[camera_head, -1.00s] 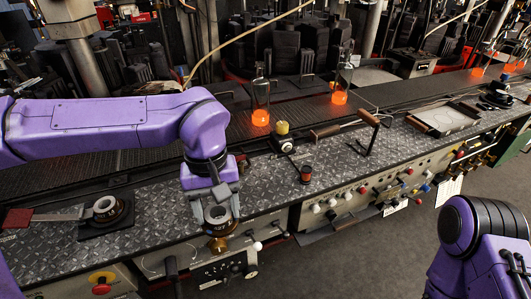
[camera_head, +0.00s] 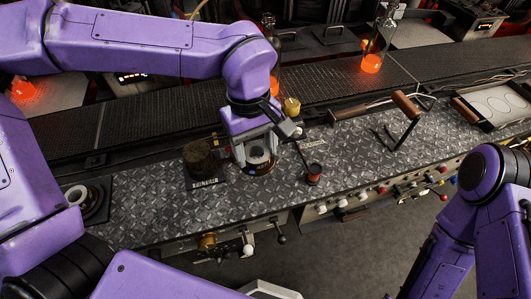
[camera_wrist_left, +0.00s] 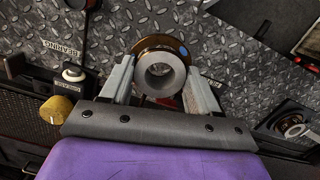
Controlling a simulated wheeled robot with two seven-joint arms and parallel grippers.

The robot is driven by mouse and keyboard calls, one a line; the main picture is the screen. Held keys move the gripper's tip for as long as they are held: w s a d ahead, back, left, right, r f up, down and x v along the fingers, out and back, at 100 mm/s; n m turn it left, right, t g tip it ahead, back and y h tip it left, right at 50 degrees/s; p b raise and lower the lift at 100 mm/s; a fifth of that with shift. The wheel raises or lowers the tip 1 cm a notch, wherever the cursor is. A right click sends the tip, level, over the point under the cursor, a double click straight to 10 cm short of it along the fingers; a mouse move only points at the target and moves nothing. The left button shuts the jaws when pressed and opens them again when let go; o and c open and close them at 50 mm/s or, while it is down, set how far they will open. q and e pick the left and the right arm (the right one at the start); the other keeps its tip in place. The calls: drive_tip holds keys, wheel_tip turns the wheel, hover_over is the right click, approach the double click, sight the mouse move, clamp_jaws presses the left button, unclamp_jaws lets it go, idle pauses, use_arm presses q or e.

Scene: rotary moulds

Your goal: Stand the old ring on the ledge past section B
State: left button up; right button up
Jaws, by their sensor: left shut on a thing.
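My left gripper (camera_head: 261,158) is shut on a ring (camera_wrist_left: 166,72), its fingers on either side. In the left wrist view the ring shows a pale grey collar with a wide hole, a bronze-brown rim behind it and a blue spot. In the head view it is low over the diamond-plate ledge (camera_head: 150,205), partly hidden by the fingers; I cannot tell whether it touches the plate. A dark round block (camera_head: 201,158) with a small label stands just left of the gripper. My right arm shows at the right, but its fingertips are not visible.
A small dark pot (camera_head: 313,173) with a stick is close on the right of the gripper. A yellow knob (camera_head: 291,106) is behind it. Another pale ring (camera_head: 76,195) lies on a dark pad at the left. Glowing bottles (camera_head: 371,62) stand beyond.

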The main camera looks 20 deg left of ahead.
sight(267, 147)
use_arm(q)
drive_tip(key=w+f, duration=0.4)
drive_tip(key=shift+w+d+f, duration=0.25)
drive_tip(key=shift+w+d, duration=0.15)
drive_tip(key=shift+d+f, duration=0.1)
drive_tip(key=shift+f, duration=0.25)
drive_tip(key=shift+s+f, duration=0.25)
drive_tip(key=shift+f, duration=0.95)
drive_tip(key=shift+w+f, duration=0.3)
drive_tip(key=shift+s, duration=0.15)
drive_tip(key=o, duration=1.3)
drive_tip(key=shift+f, duration=0.15)
drive_tip(key=r, duration=0.8)
drive_tip(key=w+a+r, duration=0.1)
drive_tip(key=r, duration=0.3)
drive_tip(key=shift+r, duration=0.2)
